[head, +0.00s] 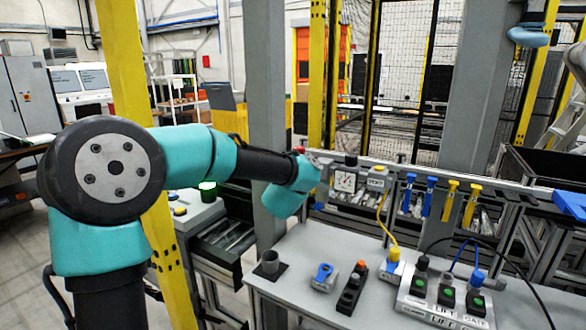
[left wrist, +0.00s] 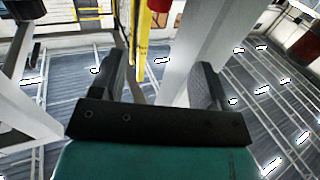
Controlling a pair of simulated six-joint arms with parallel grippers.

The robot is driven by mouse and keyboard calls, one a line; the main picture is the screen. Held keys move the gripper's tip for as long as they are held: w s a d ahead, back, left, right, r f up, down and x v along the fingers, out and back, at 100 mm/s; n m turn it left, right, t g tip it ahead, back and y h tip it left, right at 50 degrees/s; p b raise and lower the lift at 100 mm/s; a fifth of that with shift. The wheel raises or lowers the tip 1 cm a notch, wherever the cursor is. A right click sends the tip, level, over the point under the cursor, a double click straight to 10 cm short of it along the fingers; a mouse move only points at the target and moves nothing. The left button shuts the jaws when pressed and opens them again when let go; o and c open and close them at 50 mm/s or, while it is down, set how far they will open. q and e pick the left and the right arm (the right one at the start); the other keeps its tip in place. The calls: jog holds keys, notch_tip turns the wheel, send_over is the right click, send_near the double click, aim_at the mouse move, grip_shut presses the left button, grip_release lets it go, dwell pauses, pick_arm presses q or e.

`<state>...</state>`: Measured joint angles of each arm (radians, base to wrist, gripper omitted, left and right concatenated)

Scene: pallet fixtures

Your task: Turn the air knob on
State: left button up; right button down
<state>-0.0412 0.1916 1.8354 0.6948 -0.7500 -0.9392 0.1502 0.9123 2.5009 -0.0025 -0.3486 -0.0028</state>
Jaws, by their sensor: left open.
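A round white pressure gauge (head: 344,181) is fixed on the rail at the back of the grey bench, with a dark cap (head: 351,160) above it. A small red part (head: 299,150) shows just left of it, beside my left wrist; I cannot tell whether it is the air knob. A red part (left wrist: 160,4) also shows at the top edge of the left wrist view. My left gripper (left wrist: 160,80) is open, with nothing between its fingers. In the head view its wrist is left of the gauge and its fingers cannot be made out clearly. My right gripper is not in view.
A grey post (head: 266,100) rises behind my left arm. Blue and yellow handles hang along the rail.

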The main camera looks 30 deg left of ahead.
pick_arm(q)
jog(key=w+d+r+m+g+h, duration=0.1)
jog(key=d+r+m+h, duration=0.3)
jog(key=m, duration=0.8)
jog(key=w+d+f+m+g+h, duration=0.1)
jog(key=w+d+m+h, duration=0.1)
jog(key=m+h, duration=0.65)
jog(key=s+a+r+m+g+y, duration=0.2)
jog(key=a+r+m+y, duration=0.2)
jog(key=m+y, duration=0.6)
jog(key=a+m, duration=0.2)
jog(key=m, duration=0.3)
jog(key=shift+s+r+y, duration=0.25)
jog(key=shift+r+y, duration=0.05)
jog(key=shift+y, duration=0.05)
